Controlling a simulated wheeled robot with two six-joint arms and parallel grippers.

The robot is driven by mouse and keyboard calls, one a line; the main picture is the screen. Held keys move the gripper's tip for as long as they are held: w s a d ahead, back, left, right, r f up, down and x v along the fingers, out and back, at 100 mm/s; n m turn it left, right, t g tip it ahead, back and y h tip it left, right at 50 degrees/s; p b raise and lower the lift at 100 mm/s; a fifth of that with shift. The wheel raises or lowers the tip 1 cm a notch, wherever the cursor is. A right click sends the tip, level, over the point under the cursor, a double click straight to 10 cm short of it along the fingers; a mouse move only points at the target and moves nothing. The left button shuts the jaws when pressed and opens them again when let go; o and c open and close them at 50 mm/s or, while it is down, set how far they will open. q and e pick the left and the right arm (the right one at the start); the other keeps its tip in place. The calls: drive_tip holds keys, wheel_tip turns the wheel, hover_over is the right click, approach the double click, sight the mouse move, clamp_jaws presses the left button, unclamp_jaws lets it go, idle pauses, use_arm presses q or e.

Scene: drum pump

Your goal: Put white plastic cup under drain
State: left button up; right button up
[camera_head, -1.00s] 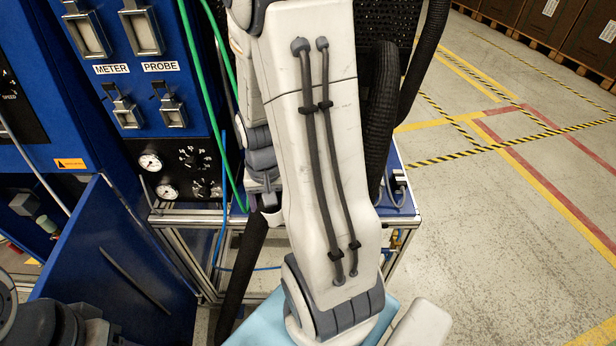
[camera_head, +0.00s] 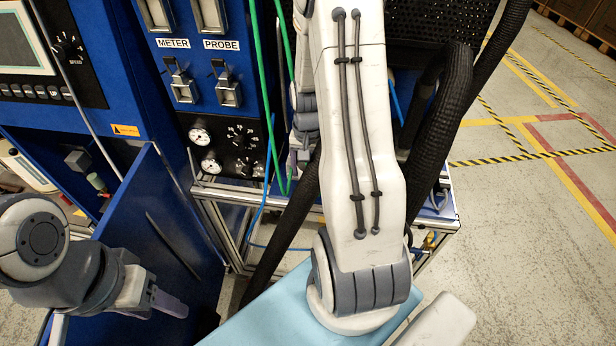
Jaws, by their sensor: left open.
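My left gripper (camera_head: 165,299) is at the lower left, in front of the blue door panel. It is open, with nothing seen between its fingers. My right arm fills the middle of the head view. Part of my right gripper (camera_head: 301,158) shows behind that arm, near the blue panel. Its fingertips are mostly covered, so whether it holds anything is unclear. I cannot make out the white plastic cup for certain. The drain is not clearly identifiable either.
The blue door panel (camera_head: 160,240) stands open at the left. A metal-framed cart (camera_head: 228,192) stands behind my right arm. Thick black hoses (camera_head: 440,130) and green hoses (camera_head: 266,100) hang close by. The floor at right is clear.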

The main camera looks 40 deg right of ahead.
sight(308, 180)
drive_tip(key=shift+w+d+f, duration=0.1)
drive_tip(key=shift+f, duration=2)
drive_tip(key=shift+f, duration=0.2)
drive_tip(key=o, duration=1.3)
